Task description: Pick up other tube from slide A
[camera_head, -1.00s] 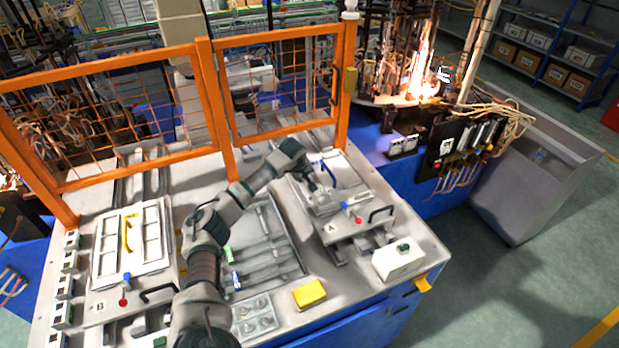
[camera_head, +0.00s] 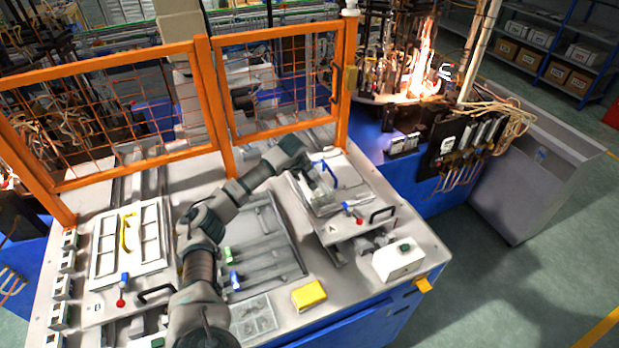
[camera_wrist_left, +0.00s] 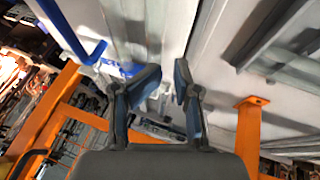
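Slide A (camera_head: 345,233) is the plate at the right of the workbench, with a black handle and a red-knobbed lever. A bent blue tube-like piece (camera_head: 330,173) lies on its far part; it also shows in the left wrist view (camera_wrist_left: 92,54). My left gripper (camera_head: 308,170) is low over slide A, just left of the blue piece. In the left wrist view its two fingers (camera_wrist_left: 165,84) stand apart with a narrow gap. I see no tube clearly between them; a clear tube there is hard to tell. My right gripper is not in view.
An orange mesh guard (camera_head: 228,110) stands along the bench's back, close behind my left arm. Slide B (camera_head: 105,285) with a yellow bent piece (camera_head: 128,232) is at the left. A yellow block (camera_head: 309,295) and a white button box (camera_head: 398,262) lie at the front. Flames (camera_head: 424,75) burn behind.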

